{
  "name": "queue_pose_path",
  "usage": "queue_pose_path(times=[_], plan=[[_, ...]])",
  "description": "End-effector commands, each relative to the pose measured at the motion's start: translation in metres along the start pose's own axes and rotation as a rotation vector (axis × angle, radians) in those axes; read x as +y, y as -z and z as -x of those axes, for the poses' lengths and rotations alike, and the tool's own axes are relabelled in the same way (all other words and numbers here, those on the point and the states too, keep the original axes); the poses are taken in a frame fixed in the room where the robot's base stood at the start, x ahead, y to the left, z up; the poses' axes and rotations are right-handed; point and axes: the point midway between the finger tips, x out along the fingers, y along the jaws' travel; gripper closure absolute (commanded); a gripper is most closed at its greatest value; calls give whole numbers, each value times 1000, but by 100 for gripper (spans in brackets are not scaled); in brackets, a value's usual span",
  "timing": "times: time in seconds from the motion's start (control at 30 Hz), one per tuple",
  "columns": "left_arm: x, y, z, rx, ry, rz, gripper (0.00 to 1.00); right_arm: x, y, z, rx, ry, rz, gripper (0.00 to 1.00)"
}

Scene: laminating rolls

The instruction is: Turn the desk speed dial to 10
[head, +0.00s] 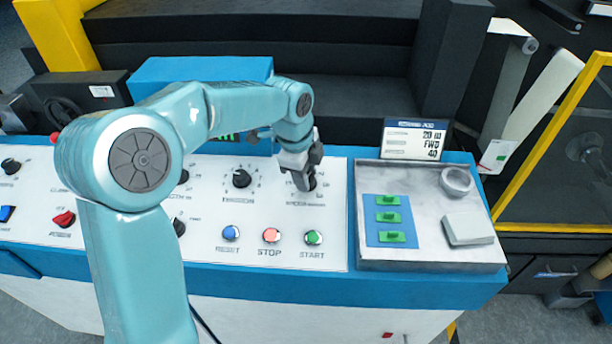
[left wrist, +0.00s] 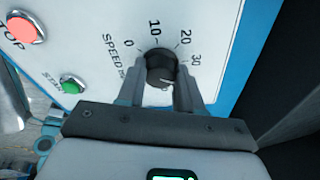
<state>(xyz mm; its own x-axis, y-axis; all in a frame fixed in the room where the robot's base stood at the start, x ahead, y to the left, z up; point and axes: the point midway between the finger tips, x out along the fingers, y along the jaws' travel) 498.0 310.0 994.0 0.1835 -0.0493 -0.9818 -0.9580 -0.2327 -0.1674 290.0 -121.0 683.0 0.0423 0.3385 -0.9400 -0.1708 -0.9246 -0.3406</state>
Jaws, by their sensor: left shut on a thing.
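The speed dial (left wrist: 160,64) is a black round knob on the white desk panel, with the marks 0, 10, 20 and 30 around its far side in the left wrist view. My left gripper (left wrist: 166,82) is shut on the dial, one finger on each side of it. In the head view my left gripper (head: 303,180) reaches down onto the dial at the panel's right part and hides most of it. A small pale mark shows on the knob's near side, but I cannot tell which number the dial points to. My right gripper is not in view.
The reset (head: 231,233), stop (head: 271,235) and start (head: 313,237) buttons sit in front of the dial. Another black knob (head: 241,178) is to its left. A grey tray (head: 430,255) with green pieces and a sign (head: 415,139) are to the right.

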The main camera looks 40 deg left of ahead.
Motion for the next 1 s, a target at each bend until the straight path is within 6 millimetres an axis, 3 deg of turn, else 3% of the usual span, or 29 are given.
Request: queue_pose_path(times=[1.0], plan=[[7,1,-4,-8,135,950,95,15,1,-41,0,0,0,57]])
